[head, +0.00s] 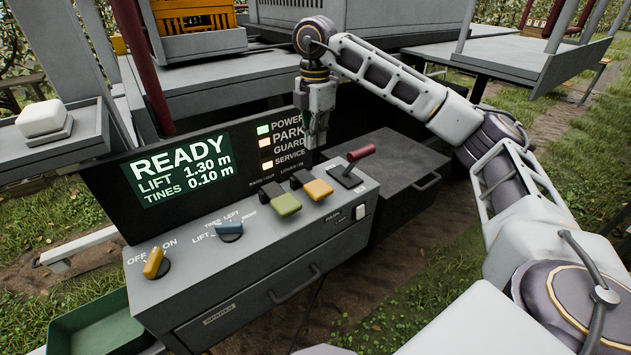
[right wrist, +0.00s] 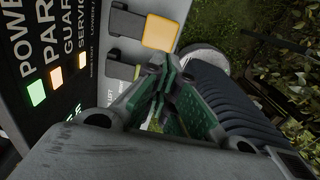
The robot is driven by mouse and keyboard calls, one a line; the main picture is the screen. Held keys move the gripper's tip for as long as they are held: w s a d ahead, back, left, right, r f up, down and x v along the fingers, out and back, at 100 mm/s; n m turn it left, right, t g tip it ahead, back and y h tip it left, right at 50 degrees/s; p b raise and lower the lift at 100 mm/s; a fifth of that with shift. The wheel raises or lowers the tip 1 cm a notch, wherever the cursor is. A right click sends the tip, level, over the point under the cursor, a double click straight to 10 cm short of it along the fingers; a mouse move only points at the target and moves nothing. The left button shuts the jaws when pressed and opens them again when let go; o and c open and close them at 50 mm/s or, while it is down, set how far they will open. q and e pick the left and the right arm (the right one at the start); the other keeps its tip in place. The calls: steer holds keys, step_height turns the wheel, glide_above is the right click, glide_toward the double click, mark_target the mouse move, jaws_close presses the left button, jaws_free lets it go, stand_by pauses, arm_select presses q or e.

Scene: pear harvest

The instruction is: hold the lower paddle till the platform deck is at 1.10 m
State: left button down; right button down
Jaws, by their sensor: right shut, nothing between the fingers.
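The console screen (head: 182,169) reads READY, LIFT 1.30 m, TINES 0.10 m. Two paddles stick out of the console: a green one (head: 286,204) on the left and a yellow one (head: 319,190) on the right. The small LOWER label is beside the yellow paddle, which also shows in the right wrist view (right wrist: 158,33). My right gripper (head: 313,146) is shut and empty, pointing down above and behind the yellow paddle, apart from it. In the right wrist view my fingertips (right wrist: 162,68) meet below the yellow paddle. My left gripper is not in view.
A red-handled lever (head: 360,154) stands right of the yellow paddle. A blue selector knob (head: 230,231) and a yellow OFF/ON knob (head: 154,263) are on the left. POWER, PARK and SERVICE lamps are lit. A green tray (head: 95,325) is at lower left.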

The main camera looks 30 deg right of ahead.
steer(key=p, duration=0.2)
glide_toward(316, 189)
step_height(316, 189, down, 6)
steer(key=shift+r, duration=0.2)
steer(key=shift+f, duration=0.8)
